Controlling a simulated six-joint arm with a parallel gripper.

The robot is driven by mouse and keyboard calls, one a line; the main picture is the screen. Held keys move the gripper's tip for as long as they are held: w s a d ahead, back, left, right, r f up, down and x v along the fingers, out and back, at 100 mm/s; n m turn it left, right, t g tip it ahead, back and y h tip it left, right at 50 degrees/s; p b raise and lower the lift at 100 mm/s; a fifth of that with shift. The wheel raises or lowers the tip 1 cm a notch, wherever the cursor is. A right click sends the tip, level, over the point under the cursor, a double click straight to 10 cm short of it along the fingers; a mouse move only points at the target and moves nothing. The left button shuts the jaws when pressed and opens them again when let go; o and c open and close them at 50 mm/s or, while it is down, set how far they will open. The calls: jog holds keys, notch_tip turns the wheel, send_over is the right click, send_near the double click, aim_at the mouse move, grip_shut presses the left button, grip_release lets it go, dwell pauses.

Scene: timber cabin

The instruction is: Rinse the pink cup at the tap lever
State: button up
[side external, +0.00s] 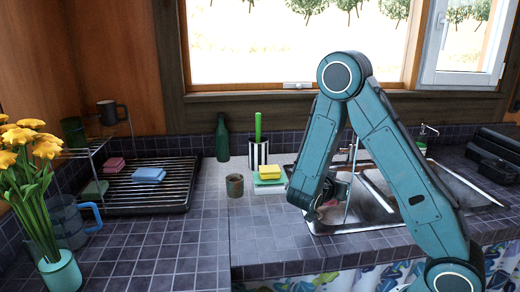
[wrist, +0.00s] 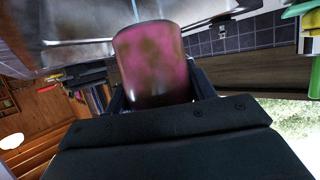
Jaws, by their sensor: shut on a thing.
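The pink cup (wrist: 158,60) fills the middle of the wrist view, with brown smears on its side. My gripper (wrist: 160,92) is shut on it, one dark finger on each side. In the side external view my gripper (side external: 326,198) is over the left part of the metal sink (side external: 372,222), and the cup is mostly hidden by my arm. The tap (side external: 354,150) rises behind the sink, and a thin pale line like a water stream runs down beside my gripper. A pale line (wrist: 135,10) also meets the cup's far end in the wrist view. The lever is not clear.
Left of the sink stand a brown cup (side external: 234,185), a yellow sponge (side external: 270,173) on a stack, a striped holder (side external: 258,152) and a green bottle (side external: 222,138). A drying rack (side external: 150,200) and flower vase (side external: 60,272) are farther left.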

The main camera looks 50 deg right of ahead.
jog(key=s+d+r+m+g, duration=0.1)
jog(key=s+r+m+g, duration=0.1)
jog(key=s, duration=0.4)
jog(key=s+d+r+m+g+y, duration=0.1)
jog(key=s+r+m+g, duration=0.2)
jog(key=s+m+g, duration=0.2)
jog(key=shift+s+g+y, duration=0.3)
jog(key=shift+s+g, duration=0.4)
jog(key=shift+s, duration=0.05)
jog(key=shift+w+d, duration=0.15)
jog(key=shift+d, duration=0.05)
jog(key=w+d+f, duration=0.2)
jog(key=w+d, duration=0.6)
jog(key=d, duration=0.2)
jog(key=shift+w+d+f, duration=0.2)
jog(key=shift+w+f, duration=0.15)
dwell(0.4)
